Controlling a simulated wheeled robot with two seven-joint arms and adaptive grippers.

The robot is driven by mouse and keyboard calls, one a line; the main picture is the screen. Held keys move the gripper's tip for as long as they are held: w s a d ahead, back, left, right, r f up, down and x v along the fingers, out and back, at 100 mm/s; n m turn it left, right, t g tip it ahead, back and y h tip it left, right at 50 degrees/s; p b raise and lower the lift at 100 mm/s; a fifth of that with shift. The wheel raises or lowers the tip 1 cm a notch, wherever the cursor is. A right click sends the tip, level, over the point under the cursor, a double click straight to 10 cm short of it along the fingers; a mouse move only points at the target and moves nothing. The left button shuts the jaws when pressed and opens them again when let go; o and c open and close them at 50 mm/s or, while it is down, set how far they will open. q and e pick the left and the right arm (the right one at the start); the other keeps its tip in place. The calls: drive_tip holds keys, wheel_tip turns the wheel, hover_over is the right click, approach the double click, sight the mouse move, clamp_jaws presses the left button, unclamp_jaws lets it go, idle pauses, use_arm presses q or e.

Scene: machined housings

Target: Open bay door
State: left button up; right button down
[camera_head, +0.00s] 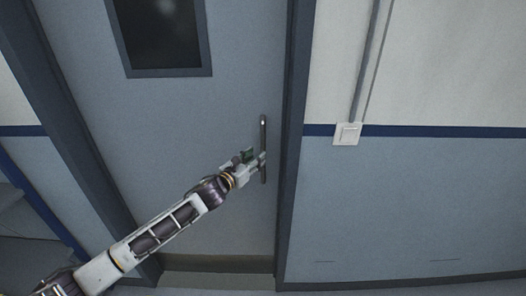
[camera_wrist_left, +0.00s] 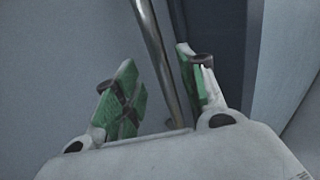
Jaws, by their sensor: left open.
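The grey-blue bay door (camera_head: 190,120) stands in its dark frame and looks closed in the head view. A long upright bar handle (camera_head: 263,135) is near the door's right edge. My left gripper (camera_head: 258,160) reaches in from the left and is at the handle's middle. In the left wrist view the handle (camera_wrist_left: 158,50) runs between the two green-padded fingers of my left gripper (camera_wrist_left: 163,85). The fingers are open, with a gap on each side of the bar. My right gripper is in neither view.
The dark door frame (camera_head: 293,130) is close to the right of the handle. A white wall switch (camera_head: 347,133) with a conduit above it is on the right wall. A dark window (camera_head: 160,35) is in the door's upper part.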

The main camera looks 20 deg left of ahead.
use_arm(q)
drive_tip(key=shift+p+x, duration=0.4)
drive_tip(key=shift+x, duration=2.45)
clamp_jaws()
